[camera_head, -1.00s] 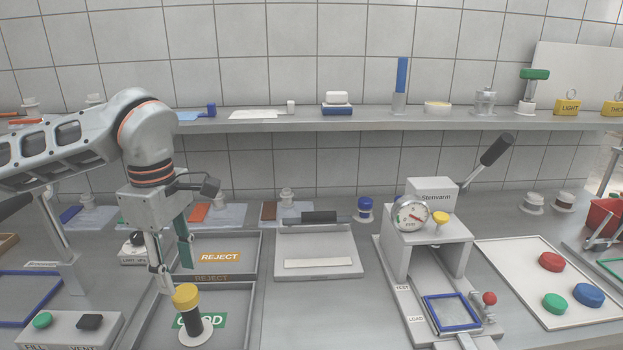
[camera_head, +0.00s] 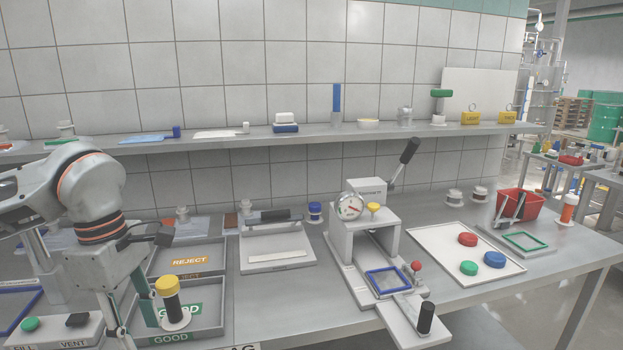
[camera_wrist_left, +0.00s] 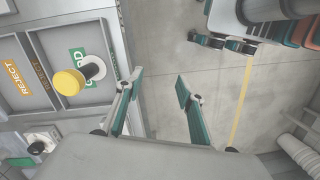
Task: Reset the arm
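My left arm comes in at the left of the head view, with its left gripper (camera_head: 132,320) low in front of the trays. In the left wrist view the same gripper (camera_wrist_left: 161,82) is open, its two fingers apart with nothing between them, and the floor shows beyond them. A black piece with a yellow top (camera_head: 168,294) stands on a pale round base in the GOOD tray (camera_head: 218,318), beside the gripper and apart from it. Its yellow top also shows in the left wrist view (camera_wrist_left: 68,82). My right gripper is in neither view.
The REJECT tray (camera_head: 190,244) lies behind the GOOD tray. A FILL/VENT button box (camera_head: 50,335) is at the left front. A gauge press (camera_head: 365,232) with a raised black lever and a white board (camera_head: 440,262) with coloured pucks stand to the right.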

